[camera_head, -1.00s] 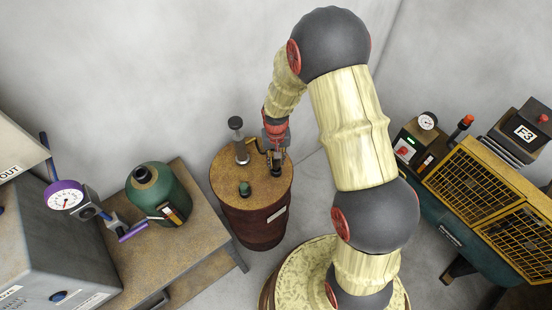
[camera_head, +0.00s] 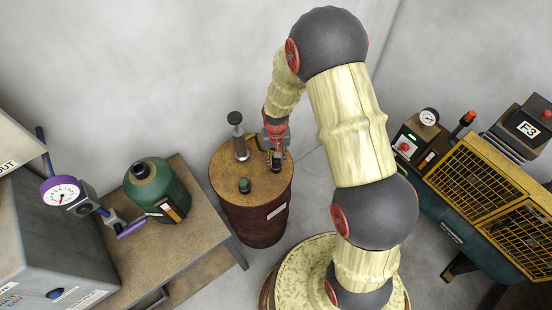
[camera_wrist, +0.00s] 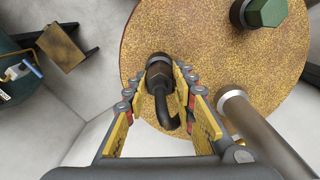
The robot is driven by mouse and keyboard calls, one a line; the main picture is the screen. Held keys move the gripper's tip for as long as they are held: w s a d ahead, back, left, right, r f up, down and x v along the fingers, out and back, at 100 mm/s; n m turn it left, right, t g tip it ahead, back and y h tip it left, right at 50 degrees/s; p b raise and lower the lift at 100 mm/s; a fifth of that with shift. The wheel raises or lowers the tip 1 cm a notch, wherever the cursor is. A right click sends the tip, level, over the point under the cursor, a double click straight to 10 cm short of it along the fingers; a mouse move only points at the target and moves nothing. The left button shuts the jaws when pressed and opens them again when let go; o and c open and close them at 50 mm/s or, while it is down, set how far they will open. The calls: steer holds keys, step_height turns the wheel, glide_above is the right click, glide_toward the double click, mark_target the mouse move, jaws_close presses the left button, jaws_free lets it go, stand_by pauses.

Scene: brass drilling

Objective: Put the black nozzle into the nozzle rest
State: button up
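The black nozzle (camera_wrist: 164,95) is a bent black piece with a hex-shaped part, seen over the top of a brown drum (camera_wrist: 160,25). In the wrist view my gripper (camera_wrist: 167,70) has its fingers on either side of it, with the tips closed in against the hex part. In the head view my gripper (camera_head: 275,150) is at the right rear of the drum top, pointing down, with the dark nozzle between its fingers. I cannot tell whether the nozzle touches the drum. I cannot make out the nozzle rest for certain.
A grey upright cylinder with a black knob (camera_head: 236,118) stands close left of my gripper. A green hex cap (camera_head: 244,186) sits nearer the drum's front. A bench (camera_head: 195,240) with a green canister (camera_head: 160,195) is left; a caged machine (camera_head: 475,185) is right.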

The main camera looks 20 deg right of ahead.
steer(key=o, duration=0.4)
steer(key=shift+o, duration=1.3)
steer(key=o, duration=0.3)
steer(key=shift+r+p, duration=2.35)
steer(key=shift+r, duration=1.15)
steer(key=shift+s, duration=0.1)
